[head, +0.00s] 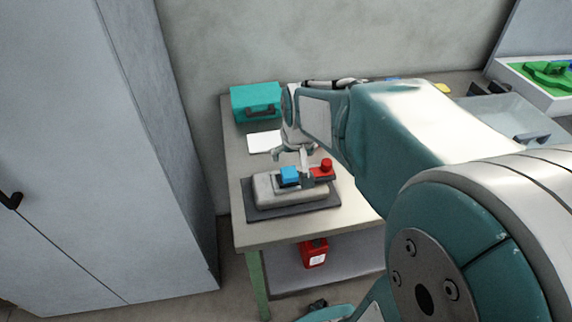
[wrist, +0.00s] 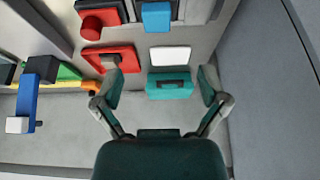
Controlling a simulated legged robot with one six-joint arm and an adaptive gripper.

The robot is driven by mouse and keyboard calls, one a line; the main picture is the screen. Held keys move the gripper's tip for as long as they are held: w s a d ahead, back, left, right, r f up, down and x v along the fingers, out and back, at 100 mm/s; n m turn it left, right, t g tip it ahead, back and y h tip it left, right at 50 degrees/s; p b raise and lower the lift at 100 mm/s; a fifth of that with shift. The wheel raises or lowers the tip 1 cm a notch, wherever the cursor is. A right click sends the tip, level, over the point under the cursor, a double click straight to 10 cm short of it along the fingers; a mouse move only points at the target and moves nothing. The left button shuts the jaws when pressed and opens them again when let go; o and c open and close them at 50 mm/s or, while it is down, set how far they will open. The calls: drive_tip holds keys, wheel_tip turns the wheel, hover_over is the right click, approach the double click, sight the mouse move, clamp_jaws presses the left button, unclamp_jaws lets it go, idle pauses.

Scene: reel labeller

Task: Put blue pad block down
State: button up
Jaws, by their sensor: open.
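The blue pad block (head: 289,175) sits on top of the grey labeller (head: 262,189), beside a red knob (head: 326,165). The block also shows at the top edge of the wrist view (wrist: 156,16). My gripper (head: 294,154) is just above and behind the block in the head view. In the wrist view my gripper (wrist: 160,76) has its fingers spread wide with nothing between them, and the block lies beyond the fingertips. Whether a fingertip touches the block cannot be told.
The labeller stands on a dark mat (head: 250,213) on the table. A teal case (head: 257,101) and a white sheet (head: 262,141) lie behind it. A red container (head: 314,253) is on the lower shelf. A tall grey cabinet (head: 90,150) stands at left.

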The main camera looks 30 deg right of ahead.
drive_tip(key=s+a+r+n+t+y, duration=0.1)
drive_tip(key=s+a+r+n, duration=0.2)
drive_tip(key=s+a, duration=0.7)
drive_tip(key=s+r, duration=0.2)
drive_tip(key=s, duration=0.2)
drive_tip(key=shift+s+a, duration=0.15)
drive_tip(key=shift+a, duration=0.2)
